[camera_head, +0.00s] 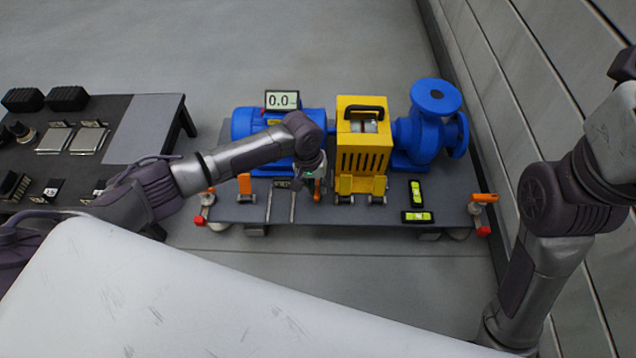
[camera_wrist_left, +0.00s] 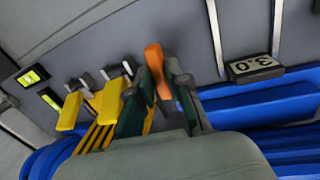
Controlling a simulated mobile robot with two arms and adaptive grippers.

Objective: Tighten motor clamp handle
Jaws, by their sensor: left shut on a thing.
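The blue motor (camera_head: 243,125) sits at the left of the dark skid (camera_head: 345,212). Two orange clamp handles stand at the motor's front: the left one (camera_head: 245,184) is free, and the other is at my left gripper (camera_head: 313,182). In the left wrist view, this orange handle (camera_wrist_left: 154,58) stands between the fingers of my left gripper (camera_wrist_left: 158,85), which is shut on it. My right gripper is out of view; only the right arm shows at the right edge.
A yellow coupling guard (camera_head: 363,160) stands just right of my left gripper, with a blue pump (camera_head: 425,125) beyond it. A display (camera_head: 282,100) reads 0.0. Red-and-orange corner clamps (camera_head: 482,212) and two yellow levels (camera_head: 417,216) are at the skid's right. A tool table (camera_head: 145,130) stands left.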

